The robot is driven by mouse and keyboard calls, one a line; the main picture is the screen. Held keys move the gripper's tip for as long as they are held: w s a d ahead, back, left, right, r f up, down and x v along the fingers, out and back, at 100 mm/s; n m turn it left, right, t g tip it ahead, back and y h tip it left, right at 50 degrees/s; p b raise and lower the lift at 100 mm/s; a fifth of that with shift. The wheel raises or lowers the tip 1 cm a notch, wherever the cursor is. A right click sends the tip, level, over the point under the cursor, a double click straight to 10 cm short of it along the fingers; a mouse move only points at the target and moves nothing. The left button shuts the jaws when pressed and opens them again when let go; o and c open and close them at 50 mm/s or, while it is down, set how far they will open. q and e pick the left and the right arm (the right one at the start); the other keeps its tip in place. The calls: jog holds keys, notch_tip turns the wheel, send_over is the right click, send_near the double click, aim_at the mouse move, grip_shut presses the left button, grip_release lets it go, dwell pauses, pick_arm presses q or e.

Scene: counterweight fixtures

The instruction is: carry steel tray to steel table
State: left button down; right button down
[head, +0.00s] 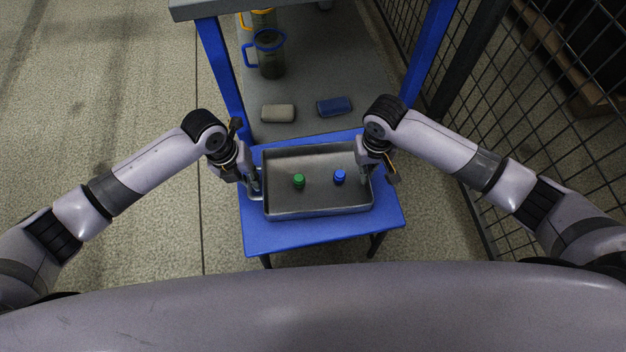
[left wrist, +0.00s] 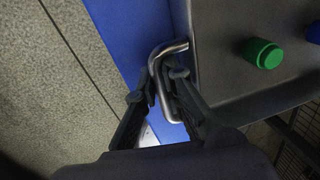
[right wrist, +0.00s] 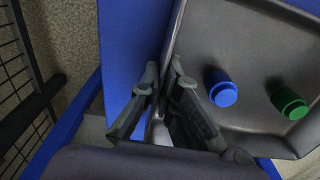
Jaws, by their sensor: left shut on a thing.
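The steel tray (head: 318,207) is a shallow grey rectangular pan resting on a small blue table. A green-capped piece (head: 299,181) and a blue-capped piece (head: 339,177) stand upright in it, apart. My left gripper (head: 254,182) is at the tray's left end, shut on the bent metal handle (left wrist: 168,47), which shows in the left wrist view. My right gripper (head: 365,178) is at the tray's right end. In the right wrist view its fingertips (right wrist: 163,74) stand slightly apart beside the tray wall; the handle there is mostly hidden between the fingers.
The small blue table (head: 290,236) has bare space in front of the tray. Behind it, a blue-legged grey bench (head: 188,10) has a lower shelf with jugs (head: 270,58), a beige block (head: 278,113) and a blue block (head: 335,106). Mesh fencing (head: 480,115) stands at right; floor is open at left.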

pick_arm(q)
jog(key=shift+r, duration=0.1)
pick_arm(e)
jog(key=shift+r, duration=0.1)
dwell(0.6)
